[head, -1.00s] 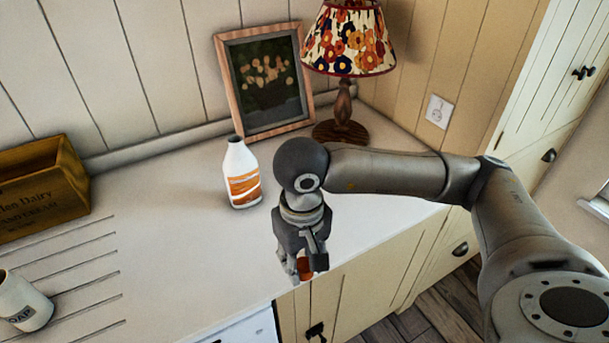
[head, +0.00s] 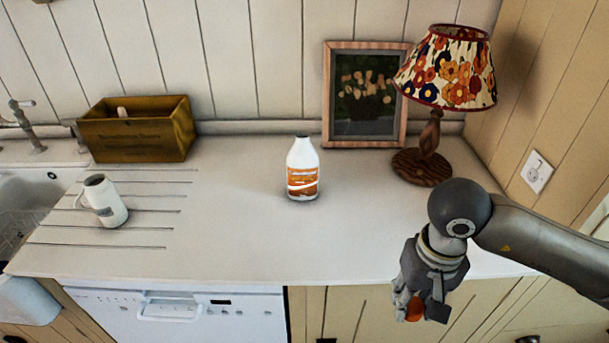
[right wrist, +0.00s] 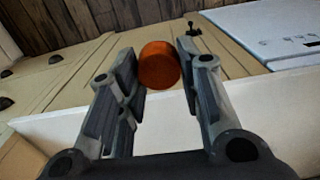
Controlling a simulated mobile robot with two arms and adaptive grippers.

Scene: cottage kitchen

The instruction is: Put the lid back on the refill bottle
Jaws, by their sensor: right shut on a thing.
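The white refill bottle (head: 302,170) with an orange label stands upright on the worktop, in the middle of the head view. Its neck is uncovered and its top looks dark. My right gripper (head: 417,303) hangs pointing down at the worktop's front edge, to the right of the bottle and apart from it. It is shut on the orange lid (head: 414,310). In the right wrist view the lid (right wrist: 159,66) sits between the two fingers. My left gripper is not in view.
A framed picture (head: 364,98) and a table lamp (head: 432,140) stand behind, to the right of the bottle. A wooden crate (head: 140,135) and a white soap jug (head: 106,203) stand at the left, near the sink (head: 25,195). The worktop (head: 245,225) around the bottle is clear.

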